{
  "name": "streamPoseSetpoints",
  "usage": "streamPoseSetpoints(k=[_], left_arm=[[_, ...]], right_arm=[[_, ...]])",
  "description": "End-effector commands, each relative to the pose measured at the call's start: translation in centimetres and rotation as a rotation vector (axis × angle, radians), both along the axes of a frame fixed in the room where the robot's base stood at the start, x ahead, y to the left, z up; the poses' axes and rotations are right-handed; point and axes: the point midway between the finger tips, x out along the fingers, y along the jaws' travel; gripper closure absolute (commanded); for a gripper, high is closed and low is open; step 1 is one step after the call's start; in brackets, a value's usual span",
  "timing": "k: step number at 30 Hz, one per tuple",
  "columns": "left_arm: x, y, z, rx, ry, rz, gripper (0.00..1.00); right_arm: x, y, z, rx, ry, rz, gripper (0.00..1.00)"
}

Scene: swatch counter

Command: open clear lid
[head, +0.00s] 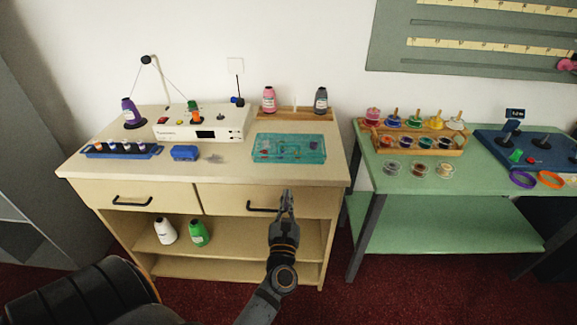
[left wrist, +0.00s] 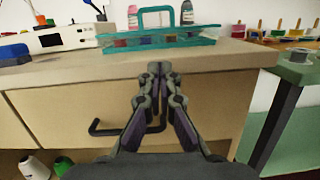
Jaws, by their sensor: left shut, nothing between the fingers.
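A teal box with a see-through lid (head: 290,148) sits on the right part of the cream counter; the lid looks shut, with small coloured things dimly visible through it. In the left wrist view the teal box (left wrist: 172,42) shows beyond the fingertips, with a teal arch-shaped part standing above it. My left gripper (head: 287,197) is shut and empty, in front of the counter's right drawer and below the box, apart from it. It also shows in the left wrist view (left wrist: 158,72). My right gripper is in neither view.
The cream counter's front edge (head: 225,183) lies between my gripper and the box. A drawer handle (head: 262,207) is close by the gripper. Pink (head: 269,100) and grey (head: 321,101) spools stand behind the box. A blue block (head: 185,153) lies to its left. A green table (head: 455,185) stands right.

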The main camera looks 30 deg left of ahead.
Motion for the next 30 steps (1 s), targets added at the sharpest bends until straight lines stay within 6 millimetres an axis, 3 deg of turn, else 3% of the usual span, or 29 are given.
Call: streamPoseSetpoints(k=[8, 21, 24, 30], left_arm=[[0.7, 0.7, 1.2, -0.04, -0.038, 0.003, 1.0], [8.3, 5.3, 3.0, -0.035, -0.035, 0.004, 1.0], [9.1, 5.8, 4.7, -0.038, -0.034, 0.004, 1.0], [10.1, 6.3, 6.0, -0.036, -0.032, 0.004, 1.0]], right_arm=[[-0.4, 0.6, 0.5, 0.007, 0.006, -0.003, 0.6], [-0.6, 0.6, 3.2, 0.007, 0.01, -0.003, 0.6], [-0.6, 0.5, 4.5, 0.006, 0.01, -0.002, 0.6], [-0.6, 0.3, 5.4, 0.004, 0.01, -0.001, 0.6]])
